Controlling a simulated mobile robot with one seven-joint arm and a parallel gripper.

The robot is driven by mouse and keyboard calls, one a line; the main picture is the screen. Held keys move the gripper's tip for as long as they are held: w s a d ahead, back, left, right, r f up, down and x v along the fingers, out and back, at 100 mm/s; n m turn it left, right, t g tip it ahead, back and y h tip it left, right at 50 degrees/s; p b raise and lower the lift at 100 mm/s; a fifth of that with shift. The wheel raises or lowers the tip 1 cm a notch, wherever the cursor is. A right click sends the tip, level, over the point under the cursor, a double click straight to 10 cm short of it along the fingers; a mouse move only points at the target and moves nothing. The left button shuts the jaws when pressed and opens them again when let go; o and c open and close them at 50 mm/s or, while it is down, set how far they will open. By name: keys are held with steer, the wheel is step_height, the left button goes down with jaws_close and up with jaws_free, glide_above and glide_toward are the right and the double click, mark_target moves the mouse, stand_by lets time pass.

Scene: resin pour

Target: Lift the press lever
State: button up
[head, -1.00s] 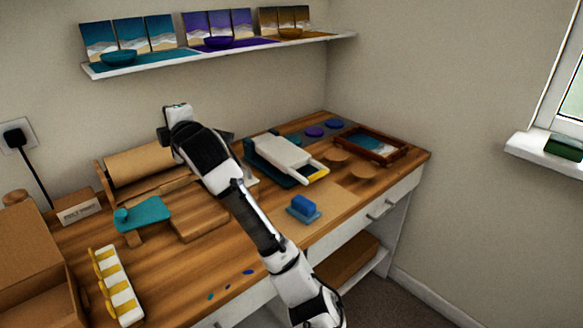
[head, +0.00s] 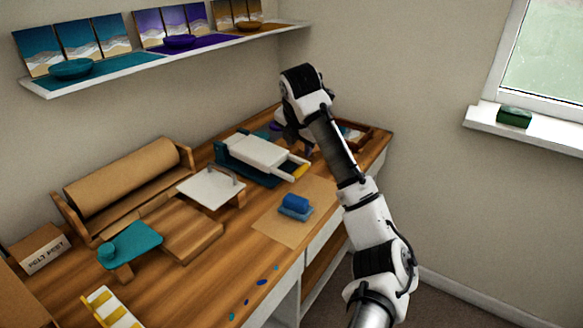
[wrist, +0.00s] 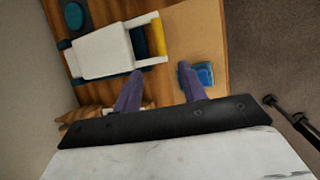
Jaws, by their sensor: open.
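The press (head: 254,158) has a teal base and a white top plate; it stands toward the back right of the wooden bench. Two white arms reach from its front to a yellow bar (head: 300,172), which I take to be the lever's grip. The bar also shows in the wrist view (wrist: 158,37), with the press's white plate (wrist: 100,42) to its left. The lever looks low, near the base. My gripper (wrist: 161,72) is open and empty, its fingers pointing toward the bar but apart from it in the picture. In the head view my arm's end hides part of the bench behind the press.
A framed picture tray (head: 372,136) lies at the bench's right end. A white-topped stand (head: 210,188) is left of the press.

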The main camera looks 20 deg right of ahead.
mark_target(299, 171)
steer(key=p+x, duration=0.2)
steer(key=x, duration=1.1)
steer(key=shift+w+f, duration=0.1)
steer(key=shift+f, duration=0.2)
jaws_close()
